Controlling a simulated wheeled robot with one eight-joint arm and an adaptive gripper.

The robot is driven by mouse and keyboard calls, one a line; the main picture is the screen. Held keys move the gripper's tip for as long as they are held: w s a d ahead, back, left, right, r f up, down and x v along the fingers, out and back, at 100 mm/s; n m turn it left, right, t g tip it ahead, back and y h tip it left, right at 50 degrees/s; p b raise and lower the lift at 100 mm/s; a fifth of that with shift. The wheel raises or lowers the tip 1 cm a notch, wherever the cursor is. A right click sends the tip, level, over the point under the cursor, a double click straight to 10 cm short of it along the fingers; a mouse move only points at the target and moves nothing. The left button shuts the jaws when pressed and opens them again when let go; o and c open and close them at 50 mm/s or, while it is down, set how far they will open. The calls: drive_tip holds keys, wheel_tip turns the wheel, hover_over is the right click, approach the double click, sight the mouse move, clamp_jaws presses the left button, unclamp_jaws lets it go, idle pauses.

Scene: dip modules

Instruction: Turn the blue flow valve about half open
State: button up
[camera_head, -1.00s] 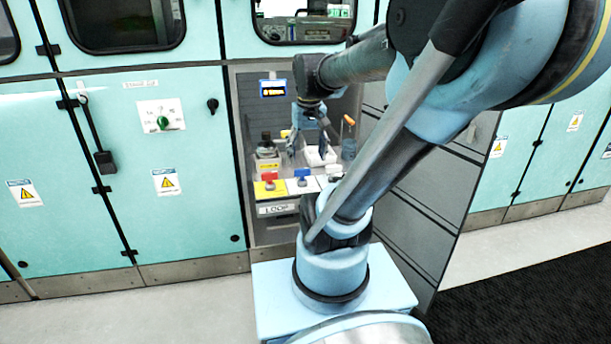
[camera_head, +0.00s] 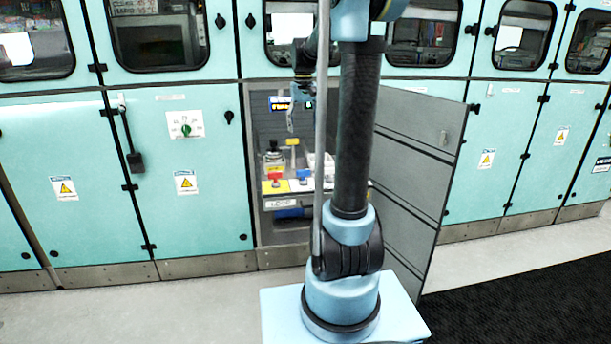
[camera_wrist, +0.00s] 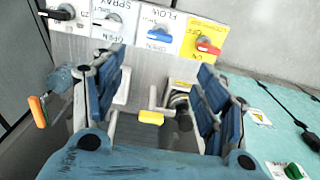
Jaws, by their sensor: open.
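The blue flow valve (camera_wrist: 160,35) sits on a white panel lettered FLOW and OPEN, near the top of the wrist view, which shows the lettering upside down. In the head view the blue valve (camera_head: 304,175) is small, between the red valve and my arm. How far it is turned is hard to tell. My gripper (camera_wrist: 160,68) is open and empty, its two blue fingers spread with the valve panel beyond them. In the head view my gripper (camera_head: 292,118) hangs in the open bay, above the valve row and apart from it.
A red valve (camera_wrist: 208,47) on yellow stands beside the blue one; a white spray valve (camera_wrist: 112,20) and black handle (camera_wrist: 60,12) lie on its other side. A yellow-handled item (camera_wrist: 150,117) and an orange-handled one (camera_wrist: 38,110) are nearby. An open grey door (camera_head: 415,170) flanks the bay.

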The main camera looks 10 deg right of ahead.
sight(303, 176)
wheel_tip(303, 176, down, 18)
drive_tip(key=shift+w+r, duration=0.15)
drive_tip(key=shift+r, duration=0.1)
idle(0.6)
drive_tip(key=shift+c, duration=0.6)
drive_tip(key=c, duration=0.9)
